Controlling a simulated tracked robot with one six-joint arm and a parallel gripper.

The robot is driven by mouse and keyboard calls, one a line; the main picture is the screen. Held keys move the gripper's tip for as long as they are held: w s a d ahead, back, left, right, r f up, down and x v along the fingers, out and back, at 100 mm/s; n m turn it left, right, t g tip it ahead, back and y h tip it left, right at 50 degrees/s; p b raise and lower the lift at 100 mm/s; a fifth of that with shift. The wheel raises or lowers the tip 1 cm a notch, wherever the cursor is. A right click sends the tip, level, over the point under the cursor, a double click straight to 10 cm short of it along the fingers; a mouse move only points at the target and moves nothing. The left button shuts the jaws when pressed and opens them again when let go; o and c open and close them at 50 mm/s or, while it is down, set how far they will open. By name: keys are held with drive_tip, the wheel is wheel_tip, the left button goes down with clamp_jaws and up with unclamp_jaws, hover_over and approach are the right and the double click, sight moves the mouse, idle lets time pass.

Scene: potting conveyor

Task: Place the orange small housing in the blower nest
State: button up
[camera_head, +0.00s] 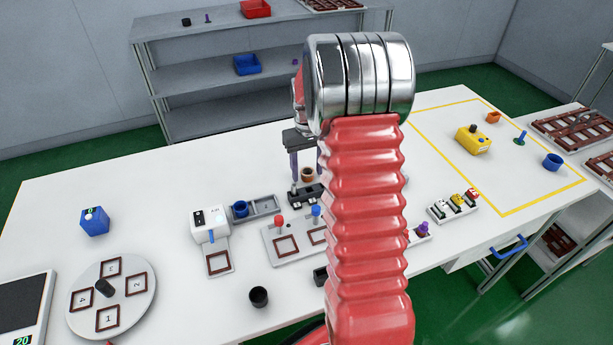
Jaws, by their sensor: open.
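My gripper (305,172) points down over the middle of the table, open, partly hidden behind my red arm. A small orange housing (307,174) with a dark opening shows between or just behind its fingers; I cannot tell whether they touch it. A low black fixture (304,196) is just in front of it. Another orange cup-shaped housing (493,117) stands at the far right inside the yellow outline. A white machine (209,225) has a grey tray (265,208) beside it, with a blue cup (240,209) at the tray's left end. I cannot tell which fixture is the blower nest.
A grey plate with red and blue knobs (282,246) lies in front of the fixture. A round numbered turntable (142,305), a blue box (95,222) and a black cup (259,297) are at left. A yellow box (473,140) stands at right. The table's back left is clear.

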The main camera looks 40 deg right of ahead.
drive_tip(key=shift+f, duration=0.2)
idle(0.4)
drive_tip(key=c, duration=1.1)
drive_tip(key=shift+c, duration=0.2)
wheel_tip(320, 180, up, 10)
drive_tip(key=shift+s, duration=0.1)
idle(0.7)
